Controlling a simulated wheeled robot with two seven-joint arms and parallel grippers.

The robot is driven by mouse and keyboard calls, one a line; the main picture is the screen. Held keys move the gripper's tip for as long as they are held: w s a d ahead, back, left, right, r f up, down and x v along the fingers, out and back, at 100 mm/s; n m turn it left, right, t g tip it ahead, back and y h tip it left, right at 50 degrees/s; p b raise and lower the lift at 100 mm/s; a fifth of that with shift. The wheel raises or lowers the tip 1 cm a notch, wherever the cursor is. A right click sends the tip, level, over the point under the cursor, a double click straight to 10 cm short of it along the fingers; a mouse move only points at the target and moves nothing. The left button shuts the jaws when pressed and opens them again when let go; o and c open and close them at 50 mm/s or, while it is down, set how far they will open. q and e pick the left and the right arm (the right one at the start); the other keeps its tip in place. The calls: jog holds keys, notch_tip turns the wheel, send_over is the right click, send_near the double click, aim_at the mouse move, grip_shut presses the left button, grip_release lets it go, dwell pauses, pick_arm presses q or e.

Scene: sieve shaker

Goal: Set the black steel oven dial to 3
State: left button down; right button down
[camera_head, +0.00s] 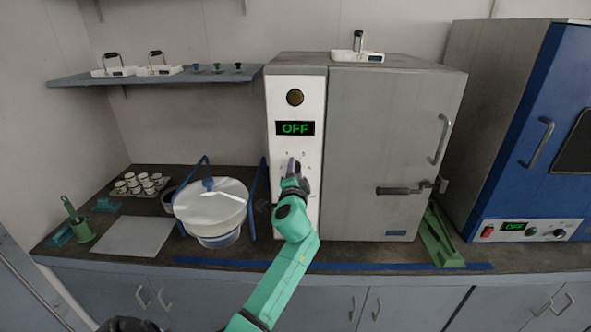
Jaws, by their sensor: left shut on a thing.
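The steel oven (385,150) stands in the middle of the counter with its grey door closed. Its white control panel (282,105) is on the left side and has a green display (295,128) reading OFF. My left gripper (292,170) is at the panel below the display, shut on the black dial, which the fingers hide. Small marks show on the panel just above the fingers. The dial's setting cannot be read. My right gripper is not in view.
A blue oven (515,140) with its own OFF display and knob (561,234) stands at the right. Left of the panel are a sieve pan (210,205) in a blue frame, a grey plate (133,236) and small cups (140,184). A shelf (150,77) hangs above.

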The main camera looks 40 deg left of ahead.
pick_arm(q)
jog(key=shift+a+r+m, duration=0.1)
jog(key=shift+r+m, duration=0.05)
jog(key=shift+m, duration=0.15)
jog(key=c, duration=0.5)
grip_release()
jog(key=shift+c, duration=0.2)
jog(key=shift+o, duration=0.9)
jog(key=shift+a+f, duration=0.15)
jog(key=shift+f, duration=0.05)
jog(key=b+v, duration=0.3)
jog(key=v, duration=1.1)
jog(key=shift+s+d+b, duration=0.15)
jog(key=shift+d+b, duration=0.05)
jog(key=shift+b, duration=0.1)
